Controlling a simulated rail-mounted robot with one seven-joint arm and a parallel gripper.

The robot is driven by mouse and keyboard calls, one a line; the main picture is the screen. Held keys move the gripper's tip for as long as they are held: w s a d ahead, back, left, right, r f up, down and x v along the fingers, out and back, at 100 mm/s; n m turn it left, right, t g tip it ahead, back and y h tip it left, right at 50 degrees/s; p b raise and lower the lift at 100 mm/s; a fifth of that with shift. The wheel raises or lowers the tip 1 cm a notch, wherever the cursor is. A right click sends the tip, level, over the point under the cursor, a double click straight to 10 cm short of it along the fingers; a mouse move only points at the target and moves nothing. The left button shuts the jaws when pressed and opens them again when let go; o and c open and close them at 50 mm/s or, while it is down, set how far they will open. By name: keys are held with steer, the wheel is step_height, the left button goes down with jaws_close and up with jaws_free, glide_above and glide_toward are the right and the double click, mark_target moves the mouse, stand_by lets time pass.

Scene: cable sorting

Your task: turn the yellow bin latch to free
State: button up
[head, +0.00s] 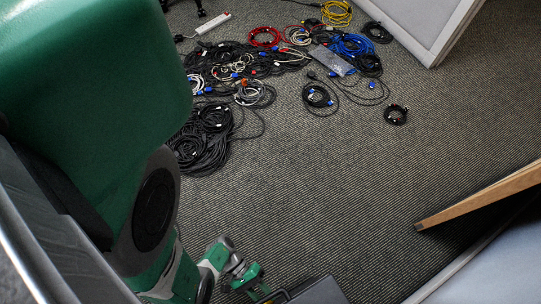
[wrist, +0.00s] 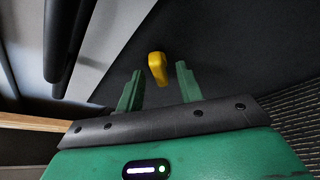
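A yellow latch (wrist: 157,68) shows in the wrist view on a dark grey surface, seemingly the bin's face. My gripper (wrist: 158,80) is open, its two green fingers apart with the latch in the picture between and just beyond their tips. I cannot tell whether either finger touches it. In the head view my gripper (head: 262,292) is low at the bottom edge, beside a grey bin (head: 318,292) that is mostly cut off. The latch cannot be made out there.
Coiled cables (head: 205,135) in several colours lie on the carpet (head: 300,190) at the back. A wooden edge (head: 480,194) and a pale panel (head: 490,270) stand at the right. A white panel (head: 425,25) is at the top right. The middle carpet is clear.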

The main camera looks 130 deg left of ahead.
steer(key=shift+w+f, duration=0.2)
steer(key=shift+w, duration=0.35)
jaws_close()
steer(key=shift+r, duration=0.1)
steer(key=shift+a+n+g+h+p, duration=0.1)
steer(key=shift+n+g+h+p, duration=0.3)
steer(key=shift+n+h+p, duration=0.6)
steer(key=shift+n+g+h+p, duration=0.4)
steer(key=shift+n+h, duration=0.1)
steer(key=shift+n, duration=1)
